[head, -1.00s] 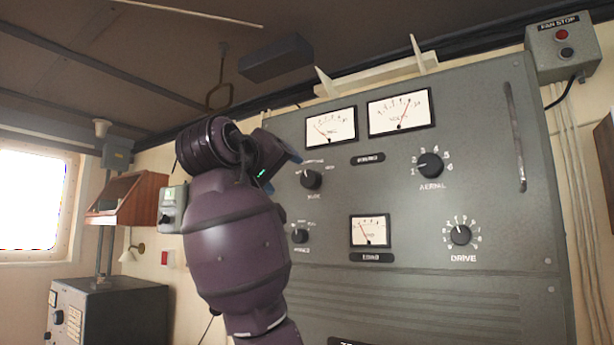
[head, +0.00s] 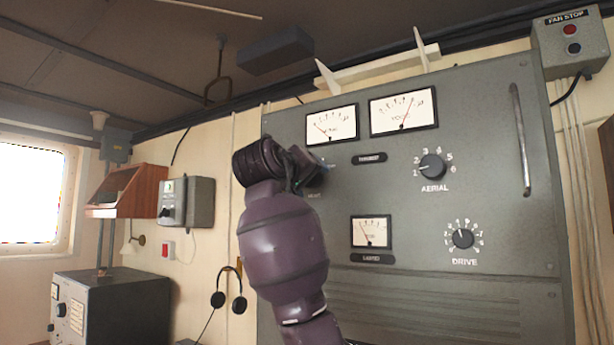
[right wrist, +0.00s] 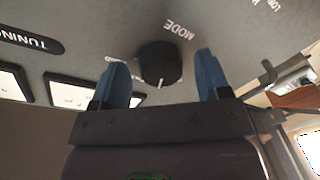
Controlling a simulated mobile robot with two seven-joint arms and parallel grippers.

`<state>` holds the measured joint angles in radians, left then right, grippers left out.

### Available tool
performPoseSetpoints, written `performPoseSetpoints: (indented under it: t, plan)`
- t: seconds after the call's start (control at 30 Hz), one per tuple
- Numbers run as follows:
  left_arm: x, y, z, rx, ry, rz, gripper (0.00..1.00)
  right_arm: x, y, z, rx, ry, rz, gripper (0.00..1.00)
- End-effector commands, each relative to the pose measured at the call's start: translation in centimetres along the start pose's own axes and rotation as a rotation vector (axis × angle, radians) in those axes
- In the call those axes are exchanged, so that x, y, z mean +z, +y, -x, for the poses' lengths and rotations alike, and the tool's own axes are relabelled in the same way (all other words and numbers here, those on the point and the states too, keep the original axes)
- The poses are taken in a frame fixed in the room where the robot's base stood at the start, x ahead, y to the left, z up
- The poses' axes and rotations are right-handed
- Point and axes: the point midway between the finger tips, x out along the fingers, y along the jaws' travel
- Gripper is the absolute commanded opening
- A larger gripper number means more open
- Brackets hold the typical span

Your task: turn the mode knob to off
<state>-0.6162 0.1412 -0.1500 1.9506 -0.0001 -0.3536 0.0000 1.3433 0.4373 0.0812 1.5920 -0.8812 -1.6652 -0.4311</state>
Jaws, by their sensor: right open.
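The black round mode knob (right wrist: 159,65) is on the grey transmitter panel (head: 460,100). In the right wrist view its white pointer mark faces the bottom of the picture, roughly away from the MODE lettering. Its position lettering is mostly hidden, so I cannot read its setting. My right gripper (right wrist: 162,62) is open, with one blue finger on each side of the knob and visible gaps between. In the head view my right gripper (head: 319,170) is at the panel's left part, where the arm and gripper cover most of the knob. My left gripper is not in view.
The aerial knob (head: 432,167) and drive knob (head: 463,238) are on the right of the panel, with several meters around. A vertical handle (head: 519,140) is at the right edge. Headphones (head: 229,302) hang on the wall left of my arm.

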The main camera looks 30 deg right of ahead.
Motion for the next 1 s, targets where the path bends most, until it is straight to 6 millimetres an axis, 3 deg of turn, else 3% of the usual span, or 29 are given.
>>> performPoseSetpoints:
  t: [0.23,0.57,1.0]
  plan:
    - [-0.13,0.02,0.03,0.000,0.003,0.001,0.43,0.01,-0.03,-0.05,0.000,0.000,0.000,0.70]
    - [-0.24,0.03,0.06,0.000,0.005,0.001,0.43,-0.01,-0.03,-0.02,-0.001,0.001,0.000,0.21]
    - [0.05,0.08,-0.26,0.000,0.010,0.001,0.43,-0.01,-0.01,0.02,-0.009,-0.008,0.115,0.21]
